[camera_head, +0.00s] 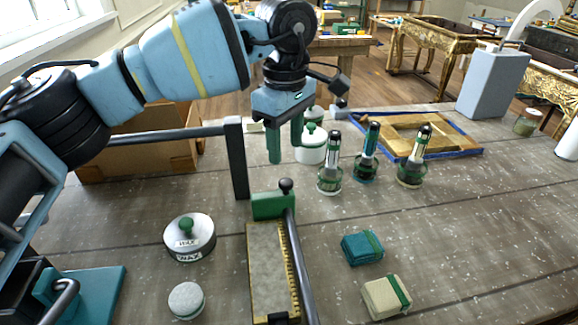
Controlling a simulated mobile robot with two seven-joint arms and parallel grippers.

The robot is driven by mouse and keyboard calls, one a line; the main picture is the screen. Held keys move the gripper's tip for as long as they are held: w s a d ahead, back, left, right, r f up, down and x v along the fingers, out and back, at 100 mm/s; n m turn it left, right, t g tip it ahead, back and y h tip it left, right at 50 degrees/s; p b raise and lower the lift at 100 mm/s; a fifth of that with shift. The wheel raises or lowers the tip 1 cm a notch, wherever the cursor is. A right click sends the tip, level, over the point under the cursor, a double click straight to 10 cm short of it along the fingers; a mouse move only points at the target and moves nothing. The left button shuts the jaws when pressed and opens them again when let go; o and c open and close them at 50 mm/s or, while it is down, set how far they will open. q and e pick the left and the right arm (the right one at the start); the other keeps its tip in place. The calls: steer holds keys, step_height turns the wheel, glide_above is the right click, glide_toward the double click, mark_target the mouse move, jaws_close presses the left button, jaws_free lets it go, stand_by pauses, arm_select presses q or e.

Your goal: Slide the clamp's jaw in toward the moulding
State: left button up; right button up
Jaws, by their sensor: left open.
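The clamp lies on the grey plank table in the near middle. Its green jaw (272,206) has a black knob on top and sits at the far end of a dark bar (300,270) that runs toward me. The moulding (268,268), a grey strip with a gold toothed edge, lies along the bar's left side, its far end close to the jaw. Whether jaw and moulding touch, I cannot tell. My left gripper (285,142) points down with two green fingers apart and empty, above and beyond the jaw. My right gripper is not in view.
A dark upright post (237,158) stands just left of my left gripper. A wax tin (189,237) is at left. White jars and three green-based tools (329,168) stand beyond the clamp. Teal (362,248) and cream (387,297) blocks lie right of it. The table's right side is mostly clear.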

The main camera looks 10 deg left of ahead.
mark_target(286, 182)
arm_select(q)
steer(key=shift+s+f, duration=0.2)
steer(key=shift+f, duration=0.3)
steer(key=shift+w+f, duration=0.15)
steer(key=shift+f, duration=3.25)
jaws_close()
